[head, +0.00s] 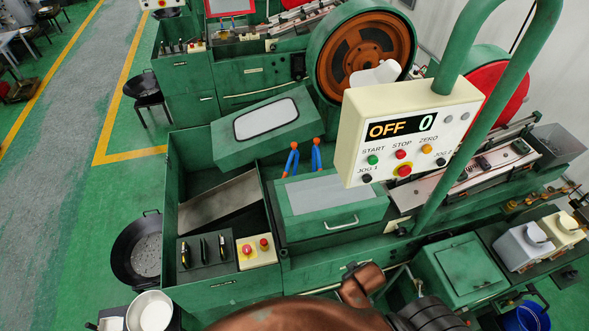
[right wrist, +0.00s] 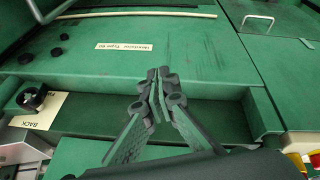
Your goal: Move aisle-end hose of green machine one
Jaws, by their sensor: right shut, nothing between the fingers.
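Two blue hoses with orange tips stand on the near green machine (head: 230,290), behind the lidded box with a handle. The left hose (head: 291,161) is on the side toward the grey aisle; the right hose (head: 316,156) is close beside it. Neither hose shows in the right wrist view. My right gripper (right wrist: 158,85) is shut and empty, its fingertips together above a green machine surface with a label and a dark recess. My copper arm crosses the bottom of the head view. My left gripper is not in view.
A control panel (head: 407,172) reading OFF 0 hangs from a green tube at the right, before the flywheel (head: 365,52). A tilted green lid (head: 268,128) stands behind the open bin (head: 218,203). The aisle (head: 62,110) at left is clear.

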